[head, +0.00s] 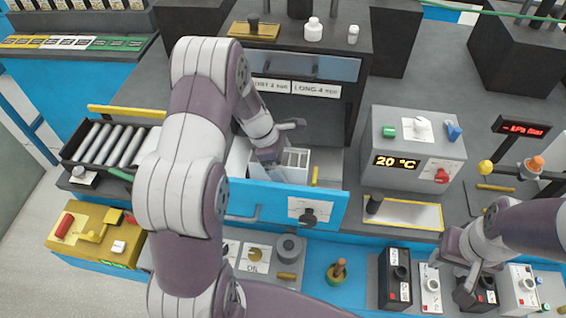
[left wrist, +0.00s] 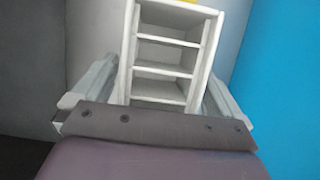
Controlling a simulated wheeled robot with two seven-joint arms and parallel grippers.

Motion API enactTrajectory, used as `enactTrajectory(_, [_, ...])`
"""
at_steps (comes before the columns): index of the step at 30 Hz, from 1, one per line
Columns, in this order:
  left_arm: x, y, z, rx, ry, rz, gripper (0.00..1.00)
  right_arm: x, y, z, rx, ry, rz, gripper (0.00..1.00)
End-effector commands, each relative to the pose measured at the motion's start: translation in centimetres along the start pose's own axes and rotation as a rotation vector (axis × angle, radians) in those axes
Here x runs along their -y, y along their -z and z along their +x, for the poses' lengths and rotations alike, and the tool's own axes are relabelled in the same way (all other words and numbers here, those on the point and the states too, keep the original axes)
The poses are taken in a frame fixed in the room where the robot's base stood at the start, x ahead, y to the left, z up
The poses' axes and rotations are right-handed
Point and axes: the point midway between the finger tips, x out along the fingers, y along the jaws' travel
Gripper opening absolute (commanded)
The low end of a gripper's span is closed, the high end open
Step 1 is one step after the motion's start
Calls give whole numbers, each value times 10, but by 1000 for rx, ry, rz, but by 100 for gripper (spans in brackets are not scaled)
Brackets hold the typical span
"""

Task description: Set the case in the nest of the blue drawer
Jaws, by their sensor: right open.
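The white case (head: 295,158), with several open compartments, is inside the open blue drawer (head: 265,198). My left gripper (head: 280,158) reaches down into the drawer at the case. In the left wrist view the case (left wrist: 168,68) stands between my two fingers (left wrist: 160,92), which lie along its sides and appear to grip it. The nest under the case is hidden, so I cannot tell whether the case is seated. My right gripper (head: 468,272) is open, over the small devices at the front right.
A grey box with a 20 °C display (head: 415,148) stands right of the drawer. A roller tray (head: 110,143) and a yellow box (head: 90,235) are at the left. A dark cabinet (head: 335,110) rises behind the drawer.

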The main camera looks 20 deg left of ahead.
Motion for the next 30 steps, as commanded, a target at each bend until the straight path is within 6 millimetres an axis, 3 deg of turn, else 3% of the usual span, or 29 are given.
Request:
enactTrajectory(7, [-1,-1,-12,0,-4,0,100,0,0,0,0,0,0,43])
enactTrajectory(15, [-1,0,-81,-1,-5,-1,100,0,-1,5,0,0,0,43])
enactTrajectory(21, [0,0,-116,0,-2,-1,100,0,-1,7,0,0,0,43])
enactTrajectory(30, [0,-1,-123,0,0,0,100,0,-1,7,0,0,0,43])
